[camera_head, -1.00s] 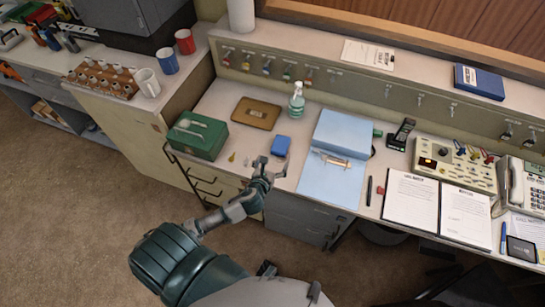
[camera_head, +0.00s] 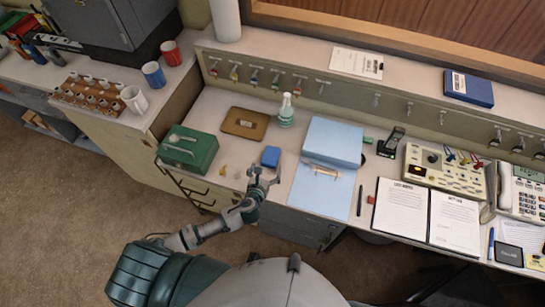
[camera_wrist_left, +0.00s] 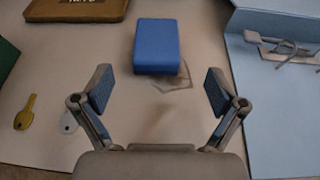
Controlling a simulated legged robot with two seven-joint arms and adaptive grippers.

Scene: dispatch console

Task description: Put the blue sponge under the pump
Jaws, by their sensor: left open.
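The blue sponge (camera_head: 271,156) lies flat on the desk between the green box and the light-blue folder. The pump (camera_head: 287,110) is a clear bottle with greenish liquid and a white top, standing upright behind the sponge. My left gripper (camera_head: 264,174) is open and empty, just in front of the sponge. In the left wrist view the sponge (camera_wrist_left: 157,47) sits ahead of the two spread fingertips (camera_wrist_left: 158,92), centred between them and apart from both. My right gripper is not seen.
A green box (camera_head: 189,149) stands left of the sponge, with small keys (camera_head: 223,171) beside it. A brown plaque (camera_head: 245,123) lies behind. The light-blue folder (camera_head: 325,190) with a metal clip lies close on the right. The desk between sponge and bottle looks clear.

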